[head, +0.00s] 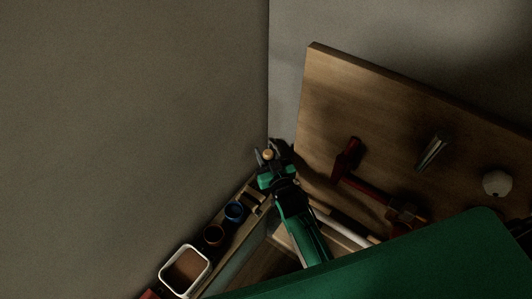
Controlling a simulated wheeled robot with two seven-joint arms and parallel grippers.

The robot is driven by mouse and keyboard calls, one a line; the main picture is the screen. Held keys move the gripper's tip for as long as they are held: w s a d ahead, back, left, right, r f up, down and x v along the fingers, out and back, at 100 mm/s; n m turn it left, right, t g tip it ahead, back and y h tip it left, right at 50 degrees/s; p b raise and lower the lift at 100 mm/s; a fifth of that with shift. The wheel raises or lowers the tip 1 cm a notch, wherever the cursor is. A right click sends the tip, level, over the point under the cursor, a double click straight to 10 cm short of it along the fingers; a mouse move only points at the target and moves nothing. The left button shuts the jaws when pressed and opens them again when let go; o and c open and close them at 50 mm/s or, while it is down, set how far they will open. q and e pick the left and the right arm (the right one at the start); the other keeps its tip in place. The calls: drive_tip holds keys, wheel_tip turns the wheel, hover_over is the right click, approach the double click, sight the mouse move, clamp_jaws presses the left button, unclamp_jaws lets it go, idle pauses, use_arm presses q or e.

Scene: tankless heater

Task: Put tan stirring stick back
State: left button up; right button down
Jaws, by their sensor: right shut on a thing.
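My right gripper (267,158) is at the middle of the head view, near the wall corner and beyond the end of a narrow wooden ledge. It is shut on a small tan thing, likely the tan stirring stick (268,154), of which only a short tan end shows between the fingers. The rest of it is hidden by the gripper or seen end-on. The ledge (225,225) runs down and left from just below the gripper. I cannot tell which spot there belongs to the stick. My left gripper is not in view.
A wooden board (395,110) to the right carries a red-headed hammer (347,158), a metal piece (433,150) and a white knob (497,184).

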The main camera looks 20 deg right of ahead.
drive_tip(key=shift+f, duration=0.45)
drive_tip(key=c, duration=1)
unclamp_jaws()
drive_tip(key=shift+b, duration=0.3)
drive_tip(key=shift+s+f, duration=0.1)
drive_tip(key=shift+s, duration=0.25)
drive_tip(key=s+d+b, duration=0.1)
drive_tip(key=s+b, duration=0.3)
drive_tip(key=s, duration=0.9)
drive_tip(key=shift+d, duration=0.1)
